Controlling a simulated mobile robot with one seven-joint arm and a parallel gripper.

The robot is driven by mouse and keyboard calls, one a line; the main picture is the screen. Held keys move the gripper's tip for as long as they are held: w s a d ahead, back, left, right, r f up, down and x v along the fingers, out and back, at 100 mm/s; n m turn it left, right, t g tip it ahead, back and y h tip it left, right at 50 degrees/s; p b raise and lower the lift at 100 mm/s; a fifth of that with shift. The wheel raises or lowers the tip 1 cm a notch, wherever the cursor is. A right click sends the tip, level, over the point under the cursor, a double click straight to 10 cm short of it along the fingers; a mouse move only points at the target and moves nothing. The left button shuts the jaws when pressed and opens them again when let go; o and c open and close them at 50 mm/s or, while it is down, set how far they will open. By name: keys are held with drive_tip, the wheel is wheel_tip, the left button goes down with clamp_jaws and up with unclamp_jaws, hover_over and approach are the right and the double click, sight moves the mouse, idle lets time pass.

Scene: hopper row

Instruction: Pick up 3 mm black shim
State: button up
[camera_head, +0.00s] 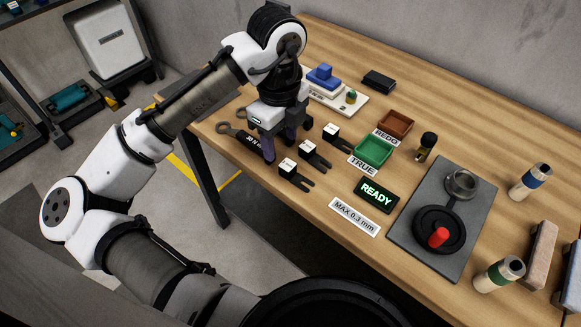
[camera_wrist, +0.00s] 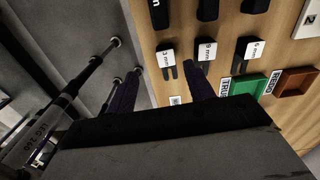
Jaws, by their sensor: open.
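The 3 mm black shim (camera_wrist: 166,60) is a forked black piece with a white label reading "3 mm". It lies on the wooden bench at the near end of a row of three; in the head view it is the nearest one (camera_head: 295,177). My gripper (camera_head: 280,148) is open and empty, pointing down behind and left of this shim. In the wrist view the shim's prongs appear between my two fingertips (camera_wrist: 160,72), apart from both. The 9 mm shim (camera_head: 314,155) and 6 mm shim (camera_head: 336,138) lie beyond it.
A wrench (camera_head: 237,133) lies close beside my fingers. Green (camera_head: 374,152) and brown (camera_head: 395,123) trays stand past the shims. A READY display (camera_head: 376,195), a "MAX 0.3 mm" plate (camera_head: 354,217) and a grey base plate (camera_head: 420,225) are to the right.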

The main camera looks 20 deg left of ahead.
sight(283, 161)
drive_tip(key=shift+w+f+p, duration=0.2)
drive_tip(key=shift+f+p, duration=0.15)
drive_tip(key=shift+f, duration=1.6)
drive_tip(key=shift+w+f+p, duration=0.2)
drive_tip(key=shift+f+p, duration=0.15)
drive_tip(key=shift+f, duration=1.55)
clamp_jaws()
drive_tip(key=shift+r, duration=0.1)
